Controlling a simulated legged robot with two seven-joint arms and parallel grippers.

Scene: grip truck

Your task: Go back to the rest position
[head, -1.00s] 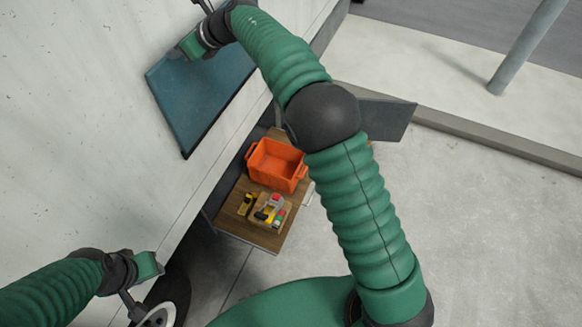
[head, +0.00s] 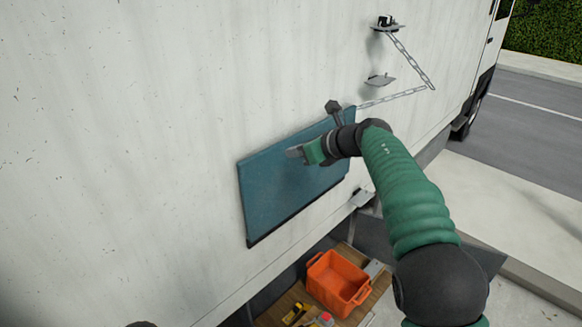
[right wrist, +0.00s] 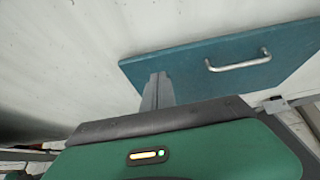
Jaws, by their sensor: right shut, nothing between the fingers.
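My right gripper (head: 296,152) is shut and empty. In the head view it shows in front of the blue panel (head: 265,205) on the white truck side. The panel (right wrist: 200,85) carries a metal handle (right wrist: 238,62), clear of the fingers. I cannot tell how far the gripper is from the panel. My left gripper is outside the head view.
The truck wall (head: 130,130) fills the left. A chain (head: 412,62) hangs between a bracket (head: 388,22) and the panel's upper right corner. Below, an orange crate (head: 338,283) stands on a wooden table (head: 277,312) with tools. Pavement lies at right.

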